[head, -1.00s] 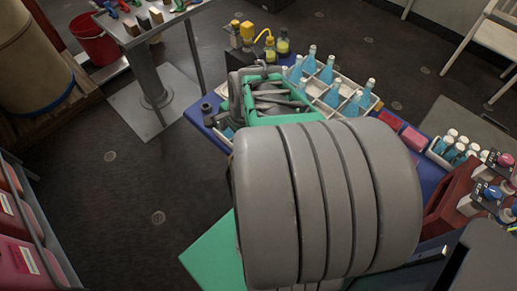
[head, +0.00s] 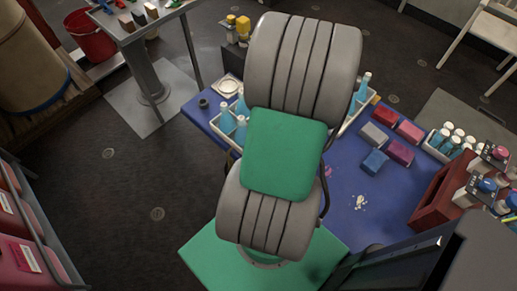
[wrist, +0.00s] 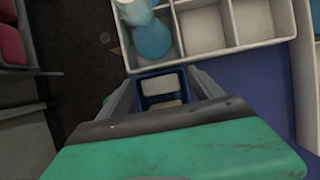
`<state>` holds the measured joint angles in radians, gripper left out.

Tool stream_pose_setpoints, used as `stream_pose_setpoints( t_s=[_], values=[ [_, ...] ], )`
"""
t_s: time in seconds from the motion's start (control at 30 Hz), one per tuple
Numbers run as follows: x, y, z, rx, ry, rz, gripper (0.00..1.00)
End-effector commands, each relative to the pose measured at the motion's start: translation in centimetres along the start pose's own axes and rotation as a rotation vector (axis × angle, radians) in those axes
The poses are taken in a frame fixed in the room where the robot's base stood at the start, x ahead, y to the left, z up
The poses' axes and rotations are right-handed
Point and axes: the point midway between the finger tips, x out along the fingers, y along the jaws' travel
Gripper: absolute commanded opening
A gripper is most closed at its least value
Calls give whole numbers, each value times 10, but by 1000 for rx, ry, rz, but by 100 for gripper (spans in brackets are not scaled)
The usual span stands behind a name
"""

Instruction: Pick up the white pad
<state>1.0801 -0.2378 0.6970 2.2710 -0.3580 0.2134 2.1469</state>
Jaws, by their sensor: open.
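In the wrist view, a small blue open holder (wrist: 144,77) lies beyond my gripper (wrist: 165,82), with a white pad (wrist: 160,85) inside it. A second pale patch shows just below; I cannot tell whether it is the same pad. My gripper's two fingers are apart, one on each side of the holder in the picture, with nothing held between them. Whether they touch the holder is unclear. In the head view my arm hides the gripper and the holder.
A white divided crate (wrist: 205,26) with blue-liquid bottles (wrist: 152,38) stands close beyond the holder. On the blue table (head: 345,185) are a pale block (head: 374,134), red blocks (head: 410,132) and a blue block (head: 375,162). A red crate (head: 440,185) and a bottle rack (head: 450,145) stand right.

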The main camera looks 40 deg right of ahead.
Motion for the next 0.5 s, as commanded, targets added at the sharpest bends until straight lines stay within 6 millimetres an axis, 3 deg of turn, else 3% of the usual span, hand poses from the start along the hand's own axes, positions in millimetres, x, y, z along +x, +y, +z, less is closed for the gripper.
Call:
stream_pose_setpoints(
  t_s=[0.13, 0.5],
  values=[
    [-1, 0, 0, 0, 0, 0, 75],
    [-1, 0, 0, -1, 0, 1, 44]
  ],
)
